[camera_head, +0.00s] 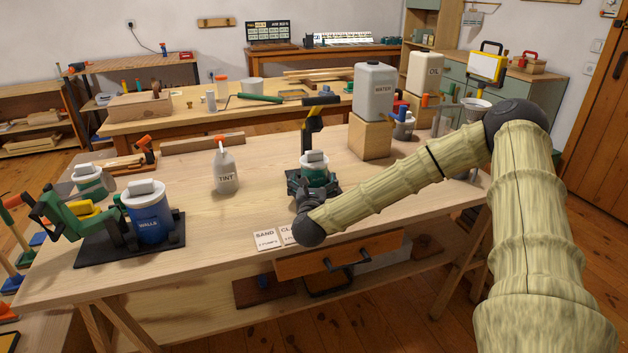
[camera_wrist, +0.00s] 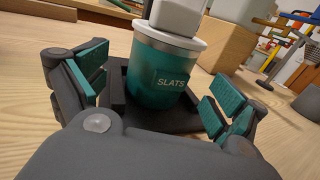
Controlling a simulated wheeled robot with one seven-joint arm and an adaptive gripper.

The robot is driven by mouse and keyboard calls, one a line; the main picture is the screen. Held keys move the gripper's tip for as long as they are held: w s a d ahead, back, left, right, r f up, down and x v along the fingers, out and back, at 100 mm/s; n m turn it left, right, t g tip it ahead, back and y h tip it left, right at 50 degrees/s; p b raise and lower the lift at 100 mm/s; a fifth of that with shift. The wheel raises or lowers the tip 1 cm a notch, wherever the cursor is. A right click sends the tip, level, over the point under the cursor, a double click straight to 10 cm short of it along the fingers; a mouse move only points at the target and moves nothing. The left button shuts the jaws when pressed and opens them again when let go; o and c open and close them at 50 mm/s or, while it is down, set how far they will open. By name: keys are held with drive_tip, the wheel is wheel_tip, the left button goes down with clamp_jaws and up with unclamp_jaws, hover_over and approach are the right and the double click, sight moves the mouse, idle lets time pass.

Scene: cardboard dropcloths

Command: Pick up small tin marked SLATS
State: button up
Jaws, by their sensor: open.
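The small tin marked SLATS (camera_wrist: 163,78) is teal with a white lid and a pale block on top. It stands on a dark tray (camera_wrist: 119,88) on the workbench. In the head view the tin (camera_head: 314,176) is partly hidden by my arm and gripper. My gripper (camera_wrist: 150,92) is open, with one teal-padded finger to the left of the tin and one to the right. The tin sits between and slightly beyond the fingers, with visible gaps on both sides. In the head view my gripper (camera_head: 310,193) is low at the near side of the tin.
A blue WALLS tin (camera_head: 150,218) stands on a dark mat at the left. A grey TINT bottle (camera_head: 225,170) stands left of my gripper. A WATER container (camera_head: 373,92) sits on a wooden block (camera_head: 370,139) behind. SAND cards (camera_head: 267,239) lie near the front edge.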

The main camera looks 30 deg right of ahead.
drive_tip(key=shift+x, duration=2.65)
drive_tip(key=shift+d+r, duration=0.1)
drive_tip(key=shift+r, duration=0.05)
drive_tip(key=c, duration=1.2)
drive_tip(key=shift+c, duration=0.7)
drive_tip(key=shift+r, duration=0.1)
